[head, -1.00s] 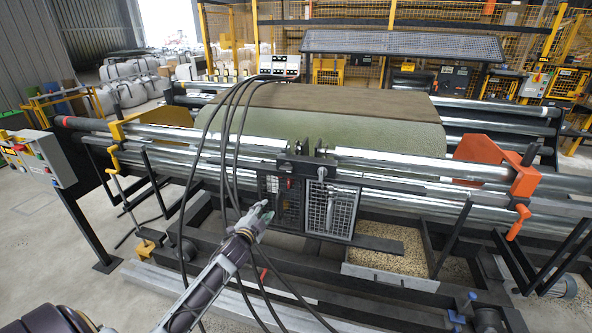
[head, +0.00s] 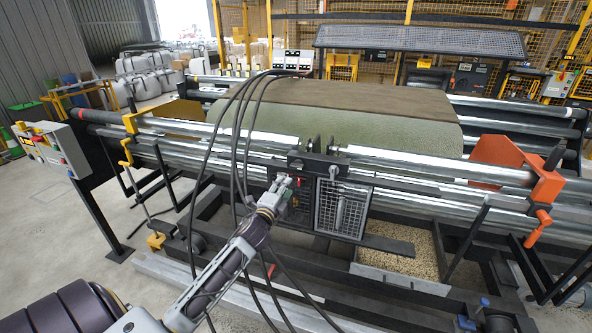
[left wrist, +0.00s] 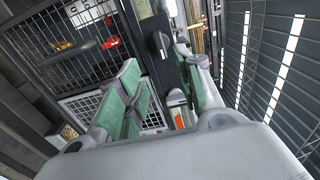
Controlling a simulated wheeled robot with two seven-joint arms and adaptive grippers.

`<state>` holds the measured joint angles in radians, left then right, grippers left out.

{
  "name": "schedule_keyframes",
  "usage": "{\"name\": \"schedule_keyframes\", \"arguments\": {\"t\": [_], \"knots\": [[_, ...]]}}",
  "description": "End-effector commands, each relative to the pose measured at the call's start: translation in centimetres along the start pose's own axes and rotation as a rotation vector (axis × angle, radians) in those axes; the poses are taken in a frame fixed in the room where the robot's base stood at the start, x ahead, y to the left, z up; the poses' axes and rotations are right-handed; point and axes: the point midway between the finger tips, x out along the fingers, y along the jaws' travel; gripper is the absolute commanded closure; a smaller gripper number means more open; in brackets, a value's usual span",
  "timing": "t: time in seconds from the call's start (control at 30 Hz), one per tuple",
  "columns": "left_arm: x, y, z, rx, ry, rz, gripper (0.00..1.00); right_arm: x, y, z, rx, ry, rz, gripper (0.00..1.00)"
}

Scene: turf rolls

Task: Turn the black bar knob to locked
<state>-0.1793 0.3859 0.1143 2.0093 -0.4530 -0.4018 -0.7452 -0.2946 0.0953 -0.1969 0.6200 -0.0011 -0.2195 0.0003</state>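The black bar knob (left wrist: 160,44) shows in the left wrist view on a narrow black upright, beside a black mesh guard (left wrist: 60,45). Its bar runs roughly up and down in that picture. My left gripper (left wrist: 156,70) is open, with green-padded fingers on either side of the upright's line. The knob is just beyond the fingertips and between them in the picture; I see no contact. In the head view my left gripper (head: 276,190) is in front of the mesh guards at the machine's middle. My right gripper is out of view.
Black cables (head: 238,140) hang close to my left arm. Long steel rollers (head: 430,165) run left and right of the guards. A grey control box (head: 52,148) stands at left, and a granule-filled tray (head: 402,258) sits low at right.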

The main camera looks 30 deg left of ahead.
Motion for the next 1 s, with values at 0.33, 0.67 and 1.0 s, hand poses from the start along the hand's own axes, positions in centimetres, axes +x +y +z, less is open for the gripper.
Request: {"name": "schedule_keyframes", "arguments": {"t": [0.33,0.67,1.0], "knots": [[0.1,0.0,0.0,0.0,0.0,0.0,0.64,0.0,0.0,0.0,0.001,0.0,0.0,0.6],[1.2,-0.1,0.0,-0.001,0.001,-0.001,0.64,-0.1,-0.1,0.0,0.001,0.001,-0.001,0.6],[3.8,0.0,0.0,0.0,0.0,0.0,0.64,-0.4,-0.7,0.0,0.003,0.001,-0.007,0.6]]}}
